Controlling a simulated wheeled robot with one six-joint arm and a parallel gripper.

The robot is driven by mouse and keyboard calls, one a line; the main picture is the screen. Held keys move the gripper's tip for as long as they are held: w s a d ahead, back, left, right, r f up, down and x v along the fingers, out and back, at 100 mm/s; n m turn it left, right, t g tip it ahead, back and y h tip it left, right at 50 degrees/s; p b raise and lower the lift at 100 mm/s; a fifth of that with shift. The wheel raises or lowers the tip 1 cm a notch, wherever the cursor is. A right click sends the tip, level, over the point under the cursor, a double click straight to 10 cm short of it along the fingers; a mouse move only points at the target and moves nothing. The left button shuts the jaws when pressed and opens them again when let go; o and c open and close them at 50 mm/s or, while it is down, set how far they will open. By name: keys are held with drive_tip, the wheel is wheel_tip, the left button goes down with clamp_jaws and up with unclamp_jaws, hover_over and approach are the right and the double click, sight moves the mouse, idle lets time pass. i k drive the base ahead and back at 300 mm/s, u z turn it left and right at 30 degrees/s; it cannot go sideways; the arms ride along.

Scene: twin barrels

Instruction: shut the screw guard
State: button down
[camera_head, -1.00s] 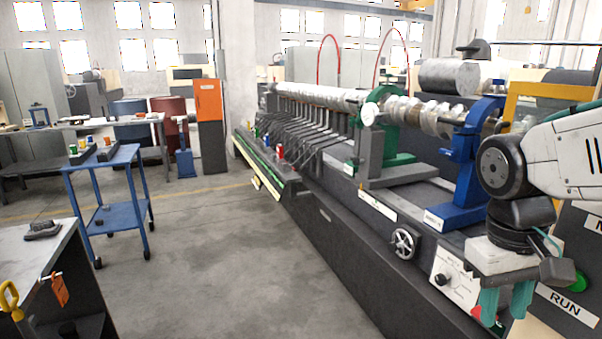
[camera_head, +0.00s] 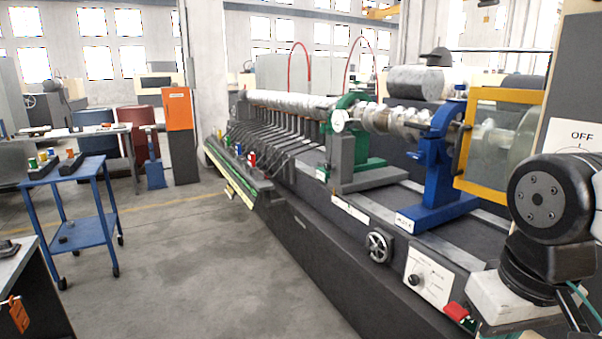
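The guard that I see is a clear panel in a yellow frame (camera_head: 507,96) at the right of the long machine. Its pane stands upright in front of a pale round part. I cannot tell from this view whether it is fully shut. My gripper (camera_head: 518,318) is at the lower right, in front of and below the guard and apart from it in the picture. Its pale body shows, but its fingers run off the bottom edge, so their opening is hidden. I see nothing held.
A blue stand (camera_head: 440,165) and a handwheel (camera_head: 378,246) are left of my gripper. A control panel (camera_head: 428,277) and red part (camera_head: 457,312) lie close to it. An OFF panel (camera_head: 575,135) is behind my arm. A blue cart (camera_head: 85,232) stands left; the middle floor is clear.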

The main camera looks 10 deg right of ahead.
sight(533, 97)
drive_tip(key=z, duration=0.05)
drive_tip(key=k, duration=0.6)
drive_tip(key=u, duration=0.75)
drive_tip(key=i, duration=1)
drive_tip(key=z, duration=0.65)
drive_tip(key=i, duration=0.5)
drive_tip(key=z, duration=0.55)
